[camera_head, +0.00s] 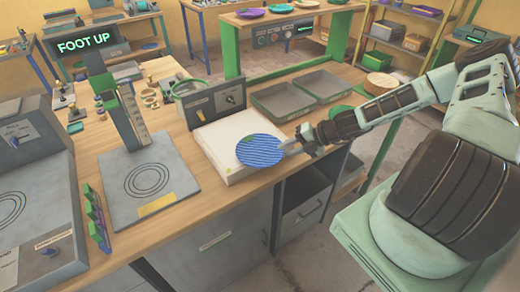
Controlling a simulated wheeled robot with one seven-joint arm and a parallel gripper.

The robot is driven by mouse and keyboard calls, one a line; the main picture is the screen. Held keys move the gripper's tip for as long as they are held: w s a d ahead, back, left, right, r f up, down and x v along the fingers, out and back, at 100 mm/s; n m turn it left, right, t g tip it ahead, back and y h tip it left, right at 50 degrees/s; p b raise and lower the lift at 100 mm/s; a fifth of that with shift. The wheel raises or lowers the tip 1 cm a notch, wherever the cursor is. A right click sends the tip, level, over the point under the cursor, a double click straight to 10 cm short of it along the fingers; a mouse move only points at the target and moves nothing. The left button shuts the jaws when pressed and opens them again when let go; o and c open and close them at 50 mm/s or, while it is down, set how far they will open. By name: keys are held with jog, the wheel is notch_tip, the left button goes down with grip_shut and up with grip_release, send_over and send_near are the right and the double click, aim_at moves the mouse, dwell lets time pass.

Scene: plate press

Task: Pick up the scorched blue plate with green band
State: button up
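A round blue plate (262,151) with dark stripes and a small green patch at its upper left shows over the right front part of a white slab-like box (217,145) on the bench. I cannot tell whether it rests on the box or is held just above it. No full green band or clear scorch mark can be made out. My gripper (288,148) comes in from the right, with its fingertips at the plate's right rim. The fingers are too small to tell whether they are shut on the rim.
A press (127,115) with a ringed base stands left of the box, under a "FOOT UP" sign (85,45). Grey trays (278,98) and a green disc (340,111) lie behind my gripper. Coloured plates stand in a rack (96,218) at the front edge.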

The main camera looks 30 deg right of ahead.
jog(key=shift+w+a+f, duration=0.3)
grip_shut()
jog(key=shift+r, duration=0.1)
